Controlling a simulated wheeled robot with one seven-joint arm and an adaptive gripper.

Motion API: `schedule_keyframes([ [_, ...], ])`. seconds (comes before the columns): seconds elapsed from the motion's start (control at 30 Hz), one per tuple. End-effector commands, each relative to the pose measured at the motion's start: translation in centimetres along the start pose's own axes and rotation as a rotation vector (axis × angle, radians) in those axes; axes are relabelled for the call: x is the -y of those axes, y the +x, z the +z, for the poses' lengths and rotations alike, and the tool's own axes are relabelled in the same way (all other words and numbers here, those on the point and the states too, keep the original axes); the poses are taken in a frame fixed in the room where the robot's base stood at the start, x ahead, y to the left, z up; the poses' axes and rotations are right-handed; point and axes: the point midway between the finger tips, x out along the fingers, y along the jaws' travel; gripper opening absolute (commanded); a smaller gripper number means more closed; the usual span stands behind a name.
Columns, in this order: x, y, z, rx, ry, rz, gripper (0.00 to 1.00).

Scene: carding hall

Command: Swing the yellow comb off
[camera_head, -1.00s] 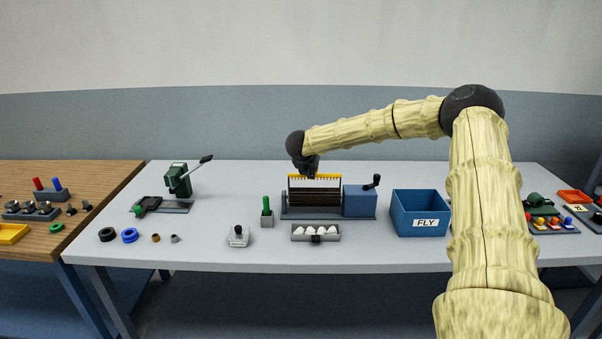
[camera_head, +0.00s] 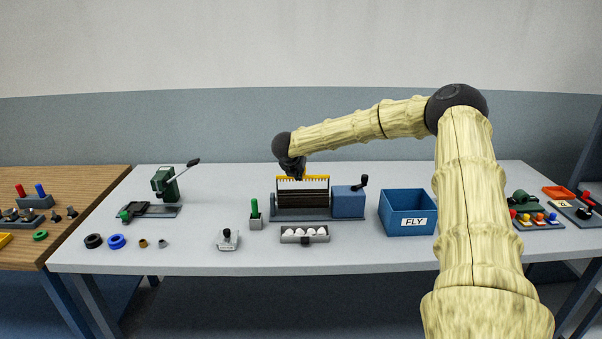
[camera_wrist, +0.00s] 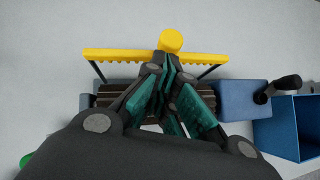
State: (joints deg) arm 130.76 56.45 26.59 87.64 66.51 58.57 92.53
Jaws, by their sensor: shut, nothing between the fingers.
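The yellow comb (camera_head: 320,178) is a toothed bar along the top of the carding machine, above its dark ribbed roller (camera_head: 303,198). In the wrist view the comb (camera_wrist: 112,54) runs across the picture on two thin dark arms. A round yellow knob (camera_wrist: 172,40) stands at its middle. My gripper (camera_head: 297,176) is over the machine, close to the comb. In the wrist view my gripper (camera_wrist: 168,62) is shut and empty, its tips just short of the knob. I cannot tell whether they touch it. The fingers hide the roller's middle.
Right of the roller are the machine's blue housing with a crank (camera_head: 349,202) and a blue FLY bin (camera_head: 407,215). In front is a tray of white pieces (camera_head: 304,235). A green-handled tool (camera_head: 255,210) stands left.

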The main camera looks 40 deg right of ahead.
Motion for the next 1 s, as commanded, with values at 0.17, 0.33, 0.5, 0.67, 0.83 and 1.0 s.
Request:
schedule_keyframes([
  [0.17,-1.5,-2.6,-1.6,0.005,-0.006,0.012,0.0],
  [0.33,-1.5,-4.9,-1.2,0.005,-0.004,0.013,0.0],
  [0.5,-1.5,-7.2,-1.1,0.004,-0.006,0.012,0.0],
  [0.67,-1.5,-9.4,-0.8,0.004,-0.005,0.011,0.0],
  [0.83,-1.5,-11.2,-0.6,0.005,-0.005,0.01,0.0],
  [1.0,-1.5,-12.0,-0.6,0.003,-0.006,0.01,0.0],
])
